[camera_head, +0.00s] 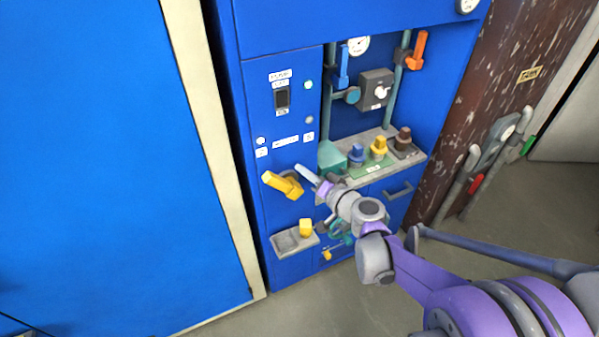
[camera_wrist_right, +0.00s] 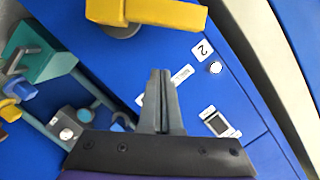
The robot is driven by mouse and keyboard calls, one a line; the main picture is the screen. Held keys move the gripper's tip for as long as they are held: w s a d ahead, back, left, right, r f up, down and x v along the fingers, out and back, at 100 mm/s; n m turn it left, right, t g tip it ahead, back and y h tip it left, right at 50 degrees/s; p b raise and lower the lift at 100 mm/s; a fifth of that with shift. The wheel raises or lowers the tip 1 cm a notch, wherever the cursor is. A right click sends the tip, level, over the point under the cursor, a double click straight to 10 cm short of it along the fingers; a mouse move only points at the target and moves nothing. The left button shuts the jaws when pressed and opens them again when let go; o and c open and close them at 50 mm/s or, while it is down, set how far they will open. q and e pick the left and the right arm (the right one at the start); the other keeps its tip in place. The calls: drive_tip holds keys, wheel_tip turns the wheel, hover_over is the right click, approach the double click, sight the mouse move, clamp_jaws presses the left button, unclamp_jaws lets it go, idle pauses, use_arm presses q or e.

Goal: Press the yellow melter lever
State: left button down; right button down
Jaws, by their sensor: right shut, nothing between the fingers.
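The yellow lever (camera_head: 283,185) sticks out from the front of the blue cabinet, below the switch panel, and slants in the head view. It also shows at the top of the right wrist view (camera_wrist_right: 160,13), with its round base behind it. My right gripper (camera_head: 300,169) is shut and empty, just right of and above the lever in the head view. In the right wrist view its closed fingers (camera_wrist_right: 160,75) point toward the lever, with a blue gap between them and it. I cannot tell whether they touch the cabinet. My left gripper is not in view.
A shelf with blue, yellow and brown knobs (camera_head: 379,149) lies right of my gripper, beside a teal block (camera_head: 333,160). A small grey tray with a yellow block (camera_head: 306,228) is below the lever. A large blue panel (camera_head: 95,150) stands at left.

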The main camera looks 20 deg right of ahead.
drive_tip(key=v, duration=0.8)
drive_tip(key=shift+a, duration=0.4)
drive_tip(key=shift+s+f, duration=0.1)
drive_tip(key=s+a+f+n+g, duration=0.5)
drive_tip(key=s+a+f+g, duration=0.15)
drive_tip(key=s+a, duration=0.3)
drive_tip(key=s+d+f+g+h, duration=0.1)
drive_tip(key=s+g+h, duration=0.1)
drive_tip(key=s, duration=0.2)
drive_tip(key=s+d+f+n+g+h+p, duration=0.1)
drive_tip(key=s+h, duration=0.1)
drive_tip(key=s, duration=0.3)
drive_tip(key=shift+f+n+g, duration=0.3)
drive_tip(key=shift+f+g, duration=0.05)
